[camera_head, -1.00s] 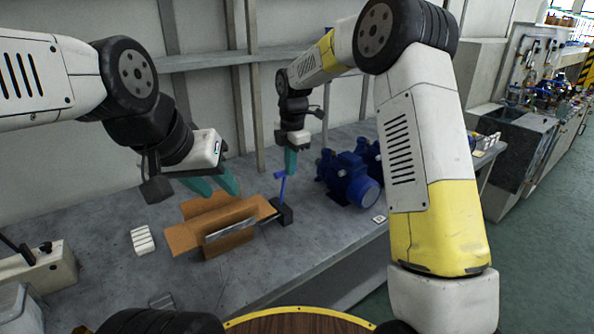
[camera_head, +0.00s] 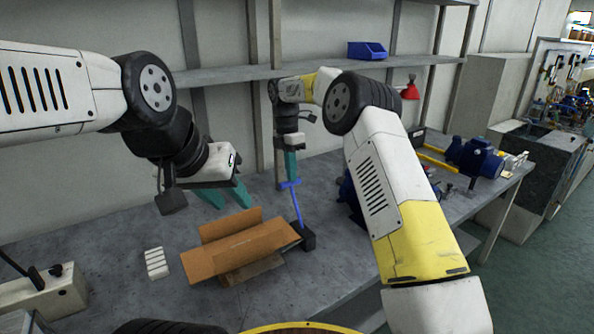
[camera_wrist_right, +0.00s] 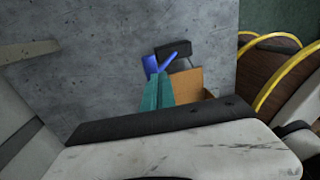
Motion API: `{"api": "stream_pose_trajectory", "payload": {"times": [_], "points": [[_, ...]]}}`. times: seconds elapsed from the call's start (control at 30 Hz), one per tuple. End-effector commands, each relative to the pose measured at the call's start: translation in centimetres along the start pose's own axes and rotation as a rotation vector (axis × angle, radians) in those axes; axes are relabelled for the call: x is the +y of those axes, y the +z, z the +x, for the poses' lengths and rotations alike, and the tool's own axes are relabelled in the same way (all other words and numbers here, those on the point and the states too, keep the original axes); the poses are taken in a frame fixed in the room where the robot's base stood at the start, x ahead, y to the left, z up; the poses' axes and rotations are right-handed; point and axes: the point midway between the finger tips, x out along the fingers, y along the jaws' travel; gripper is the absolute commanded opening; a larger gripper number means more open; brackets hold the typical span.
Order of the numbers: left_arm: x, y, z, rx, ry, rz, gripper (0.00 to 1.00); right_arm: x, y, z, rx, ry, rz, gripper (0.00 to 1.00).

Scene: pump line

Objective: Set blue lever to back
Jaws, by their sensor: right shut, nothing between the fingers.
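The blue lever (camera_head: 297,205) rises from a black base (camera_head: 307,238) on the grey bench, beside the cardboard box. It has a short crossbar at its top and leans a little left in the head view. My right gripper (camera_head: 290,176) has teal fingers pointing down, shut and empty, at the top of the lever. In the right wrist view the fingertips (camera_wrist_right: 158,82) are close against the blue lever (camera_wrist_right: 152,66); whether they touch is unclear. My left gripper (camera_head: 225,203) is open, with fingers apart, above the bench behind the cardboard box.
An open cardboard box (camera_head: 240,245) lies left of the lever base. A white ribbed block (camera_head: 156,263) and a control box (camera_head: 45,292) are further left. Blue pumps (camera_head: 473,157) stand to the right, one partly hidden by my right arm. A blue bin (camera_head: 367,50) is on the shelf.

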Motion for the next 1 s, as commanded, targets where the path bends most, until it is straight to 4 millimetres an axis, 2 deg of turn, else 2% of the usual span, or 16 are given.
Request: {"api": "stream_pose_trajectory", "payload": {"times": [0.3,0.8,0.9,1.0], "points": [[0.0,0.0,0.0,0.000,0.000,0.000,0.36,1.2,0.0,0.5,0.000,0.001,-0.001,0.00],[0.0,0.0,0.0,0.000,0.000,0.000,0.36,1.3,-0.1,0.8,0.001,-0.005,-0.002,0.00],[0.0,0.0,0.0,0.000,0.000,0.000,0.36,1.3,-0.1,0.3,0.001,-0.004,-0.002,0.00],[0.0,0.0,0.0,0.000,0.000,0.000,0.36,1.4,-0.1,-1.0,0.000,0.000,-0.003,0.00]]}}
